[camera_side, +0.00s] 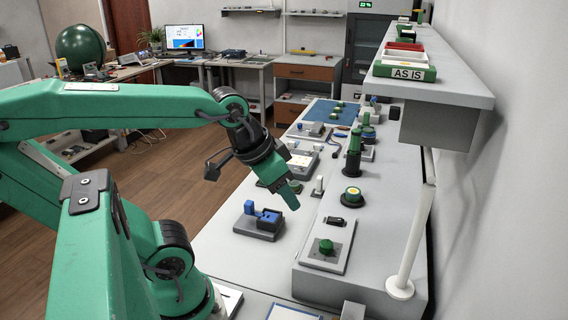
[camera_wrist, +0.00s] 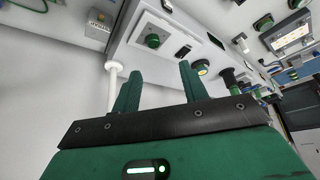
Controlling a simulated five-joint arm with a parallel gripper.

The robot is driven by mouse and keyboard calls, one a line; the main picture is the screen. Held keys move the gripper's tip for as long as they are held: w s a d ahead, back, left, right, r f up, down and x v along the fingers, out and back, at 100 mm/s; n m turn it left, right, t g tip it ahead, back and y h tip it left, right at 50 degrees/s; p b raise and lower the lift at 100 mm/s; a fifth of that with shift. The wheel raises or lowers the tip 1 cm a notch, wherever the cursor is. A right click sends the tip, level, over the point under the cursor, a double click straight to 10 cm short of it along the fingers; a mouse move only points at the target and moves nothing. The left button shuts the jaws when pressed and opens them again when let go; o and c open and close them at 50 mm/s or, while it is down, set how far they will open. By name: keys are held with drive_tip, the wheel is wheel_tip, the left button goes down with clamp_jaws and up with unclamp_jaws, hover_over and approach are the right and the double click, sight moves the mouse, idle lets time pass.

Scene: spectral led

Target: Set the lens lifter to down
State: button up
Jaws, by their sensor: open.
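No part carries a readable lens lifter label, so I cannot tell for sure which one it is. A small white upright peg (camera_side: 318,186) stands on a dark base just right of my gripper (camera_side: 291,198) in the side view. A similar white peg (camera_wrist: 241,42) shows at upper right in the wrist view. A blue clamp-like part (camera_side: 263,215) sits on a grey block below and left of my gripper. My gripper points down and right above the bench. In the wrist view my gripper (camera_wrist: 158,88) has its two green fingers apart with nothing between them.
A green knob (camera_side: 326,246) sits on a plate on the raised bench, with a yellow-topped green button (camera_side: 352,195) behind it. A dark green column (camera_side: 354,155) stands farther back. A white pole (camera_side: 410,245) rises at right, and a shelf (camera_side: 440,82) overhangs the bench.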

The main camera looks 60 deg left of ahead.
drive_tip(key=w+a+f+n+g+y, duration=0.1)
drive_tip(key=w+a+f+n, duration=0.1)
drive_tip(key=a, duration=0.4)
drive_tip(key=w+a+f+n+g, duration=0.2)
drive_tip(key=w+a+f, duration=0.1)
drive_tip(key=a, duration=0.3)
drive_tip(key=n+g, duration=0.2)
drive_tip(key=n, duration=0.3)
hover_over(249, 202)
drive_tip(key=shift+h, duration=0.4)
drive_tip(key=f, duration=0.8)
drive_tip(key=shift+w+d+f, duration=0.1)
drive_tip(key=shift+w+d, duration=0.05)
drive_tip(key=shift+d, duration=0.1)
drive_tip(key=shift+s+a+f, duration=0.2)
drive_tip(key=shift+a+f, duration=0.1)
drive_tip(key=shift+a, duration=0.05)
drive_tip(key=shift+f, duration=0.15)
drive_tip(key=shift+f, duration=3.75)
drive_tip(key=shift+c, duration=0.2)
